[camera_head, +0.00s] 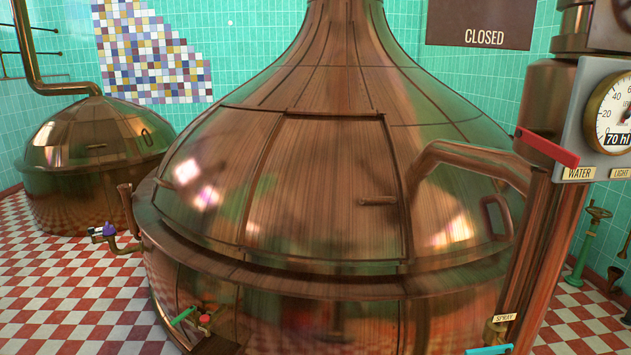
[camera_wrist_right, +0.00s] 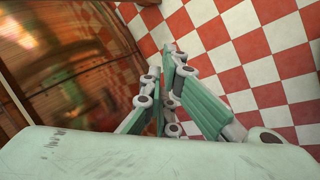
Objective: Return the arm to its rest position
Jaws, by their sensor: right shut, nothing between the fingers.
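My right gripper (camera_wrist_right: 174,52) shows in the right wrist view, its green and grey fingers together at the tips with nothing between them. It points over the red and white checkered floor (camera_wrist_right: 240,60). The copper kettle wall (camera_wrist_right: 60,80) is to its left in that view, apart from the fingers as far as I can tell. Neither gripper shows in the head view, and my left gripper is not seen at all.
A large copper kettle (camera_head: 300,190) with a closed hatch fills the middle. A smaller kettle (camera_head: 90,160) stands back left. At right are a copper pipe (camera_head: 545,240), a red lever (camera_head: 546,149) and a gauge (camera_head: 612,108). Checkered floor (camera_head: 75,300) is open at left.

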